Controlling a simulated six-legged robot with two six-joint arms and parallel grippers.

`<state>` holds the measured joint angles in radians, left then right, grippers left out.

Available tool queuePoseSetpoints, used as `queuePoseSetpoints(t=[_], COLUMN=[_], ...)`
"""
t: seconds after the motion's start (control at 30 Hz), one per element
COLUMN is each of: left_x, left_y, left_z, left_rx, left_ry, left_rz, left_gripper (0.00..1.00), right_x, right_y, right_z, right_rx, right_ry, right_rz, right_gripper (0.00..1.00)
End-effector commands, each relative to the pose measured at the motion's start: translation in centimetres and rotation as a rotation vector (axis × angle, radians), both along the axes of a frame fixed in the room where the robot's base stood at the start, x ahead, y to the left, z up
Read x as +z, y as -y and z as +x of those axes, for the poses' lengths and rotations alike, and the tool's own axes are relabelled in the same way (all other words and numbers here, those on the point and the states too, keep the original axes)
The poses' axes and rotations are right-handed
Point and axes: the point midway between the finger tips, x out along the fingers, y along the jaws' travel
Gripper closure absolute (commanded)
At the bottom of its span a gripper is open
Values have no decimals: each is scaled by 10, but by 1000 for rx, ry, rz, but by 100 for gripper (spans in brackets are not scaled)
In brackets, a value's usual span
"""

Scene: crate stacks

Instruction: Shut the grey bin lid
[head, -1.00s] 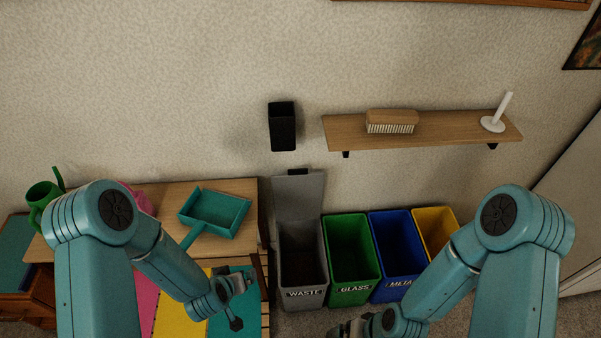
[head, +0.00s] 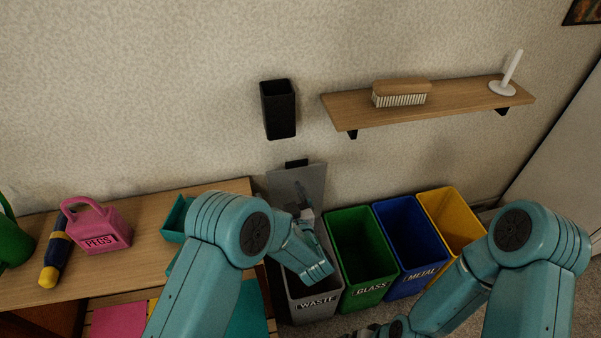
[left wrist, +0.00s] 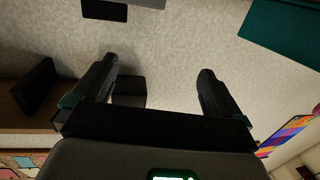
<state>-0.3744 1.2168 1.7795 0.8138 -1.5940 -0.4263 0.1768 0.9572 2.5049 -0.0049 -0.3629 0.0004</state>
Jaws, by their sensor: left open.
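The grey bin (head: 300,312), labelled WASTE, stands at the left end of the bin row. Its grey lid (head: 285,182) is open and stands upright at the back, near the wall, with a black handle (head: 297,163) at its top. My left gripper (head: 303,207) is open and empty, in front of the lid's face and above the bin mouth. My left arm hides part of the bin and the lid. In the left wrist view the open fingers (left wrist: 158,85) show, with the lid handle (left wrist: 105,10) at the top edge. My right gripper (head: 368,332) is mostly cut off at the bottom.
Green (head: 362,262), blue (head: 408,245) and yellow (head: 452,220) bins stand open to the right. A black wall holder (head: 278,110) hangs above the lid. A wooden shelf (head: 450,102) holds a brush. A bench (head: 140,235) with a pink PEGS container (head: 98,230) lies left.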

Motion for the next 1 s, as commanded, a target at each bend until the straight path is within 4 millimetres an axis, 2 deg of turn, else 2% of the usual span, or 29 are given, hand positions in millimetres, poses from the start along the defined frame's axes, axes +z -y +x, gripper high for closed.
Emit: queuePoseSetpoints(t=[0.03,0.2,0.37,0.47,0.57,1.0], left_x=[-14,-28,-31,-29,-29,-30], left_y=[19,64,84,83,77,43], left_z=[-2,-13,-17,-9,8,107], left_rx=[-28,-107,-141,-142,-140,-143], left_ry=[10,23,31,34,34,34], left_rz=[-1,5,6,5,5,7], left_gripper=[0,0,0,0,0,0], right_x=[-17,-34,-41,-41,-43,-58], right_y=[0,0,0,0,0,0], right_z=[0,0,0,0,0,0], right_rx=[0,1,1,1,1,1], right_ry=[0,0,0,0,0,0], right_rz=[0,0,0,0,0,0], right_gripper=[0,0,0,0,0,0])
